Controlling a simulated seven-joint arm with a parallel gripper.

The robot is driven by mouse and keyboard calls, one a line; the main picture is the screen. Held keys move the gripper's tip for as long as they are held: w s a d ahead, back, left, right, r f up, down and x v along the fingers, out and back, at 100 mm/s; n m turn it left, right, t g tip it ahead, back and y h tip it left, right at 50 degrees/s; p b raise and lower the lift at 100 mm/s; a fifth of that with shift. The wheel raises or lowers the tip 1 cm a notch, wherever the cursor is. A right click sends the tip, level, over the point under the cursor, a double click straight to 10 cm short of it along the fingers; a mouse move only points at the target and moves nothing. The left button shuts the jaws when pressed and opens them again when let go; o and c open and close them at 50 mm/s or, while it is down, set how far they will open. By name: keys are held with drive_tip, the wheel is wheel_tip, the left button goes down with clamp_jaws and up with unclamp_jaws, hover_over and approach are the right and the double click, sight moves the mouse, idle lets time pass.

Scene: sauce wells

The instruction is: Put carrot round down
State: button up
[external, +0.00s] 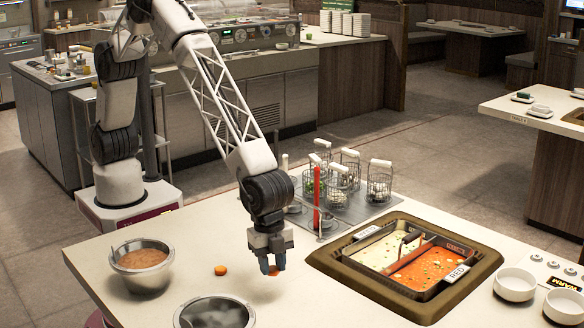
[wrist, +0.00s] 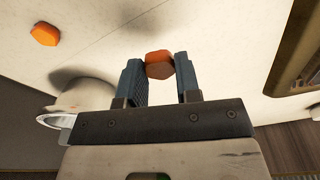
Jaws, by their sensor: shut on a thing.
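My gripper (external: 273,266) points down over the counter. In the wrist view, its two blue fingers (wrist: 159,80) are closed on an orange carrot round (wrist: 158,64), which sits between the fingertips. The held round also shows low between the fingers in the external view (external: 273,271). It is close to the counter top; I cannot tell whether it touches. A second carrot round (external: 220,269) lies flat on the counter, left of my gripper. It also shows at the upper left of the wrist view (wrist: 45,34).
A metal bowl of orange-brown sauce (external: 142,258) stands at the left. Another metal bowl (external: 214,314) is at the front. A sunken well (external: 330,262) with white and red sauces is to the right. Wire baskets (external: 349,168) stand behind. Bare counter surrounds my gripper.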

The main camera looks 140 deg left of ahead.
sight(272, 268)
wheel_tip(272, 268, up, 16)
drive_tip(key=s+a+n, duration=0.1)
drive_tip(key=s+a, duration=0.3)
drive_tip(key=a, duration=0.6)
drive_tip(key=s+a+n, duration=0.1)
drive_tip(key=s+a, duration=0.3)
drive_tip(key=a, duration=0.6)
drive_tip(key=s+a+n, duration=0.4)
drive_tip(key=s+a, duration=2.7)
drive_tip(key=s, duration=0.3)
wheel_tip(272, 268, down, 12)
drive_tip(key=shift+d+r+y, duration=0.15)
drive_tip(key=shift+y, duration=0.25)
drive_tip(key=shift+f, duration=3.15)
drive_tip(key=shift+f, duration=0.1)
